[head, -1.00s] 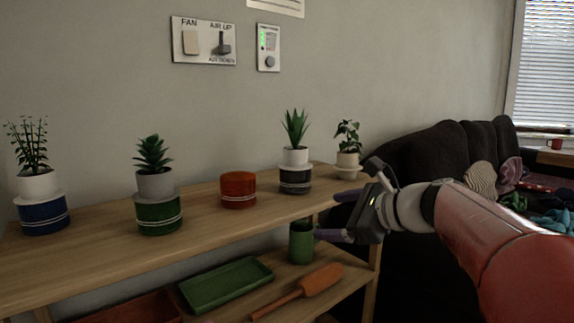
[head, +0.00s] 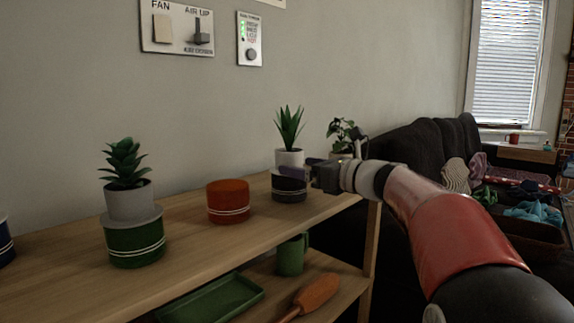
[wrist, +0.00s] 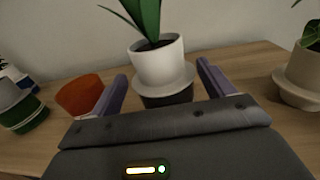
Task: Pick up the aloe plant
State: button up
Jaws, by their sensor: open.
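The aloe plant (head: 289,128), with spiky green leaves in a white pot, stands upright on a dark striped round stand (head: 289,190) on the wooden shelf. In the wrist view its white pot (wrist: 158,62) and saucer sit straight ahead, with the leaf tips cut off by the top edge. My gripper (head: 296,171) is open and empty at the pot's right side in the head view. In the wrist view its two purple fingers (wrist: 162,74) point at the pot, one to each side of the saucer. I cannot tell whether they touch it.
An orange round stand (head: 228,203) is left of the aloe. A succulent in a grey pot (head: 130,204) on a green stand (head: 135,243) is farther left. A leafy plant (head: 342,132) is close behind my gripper, at right. A green cup (head: 291,256) is on the lower shelf.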

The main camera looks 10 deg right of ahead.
aim_at(289, 162)
jog(key=x, duration=0.4)
jog(key=shift+w+a+r, duration=0.1)
jog(key=shift+c, duration=0.4)
jog(key=c, duration=0.8)
jog(key=shift+o, duration=0.2)
jog(key=shift+r, duration=0.1)
notch_tip(289, 162, up, 20)
jog(key=p, duration=0.8)
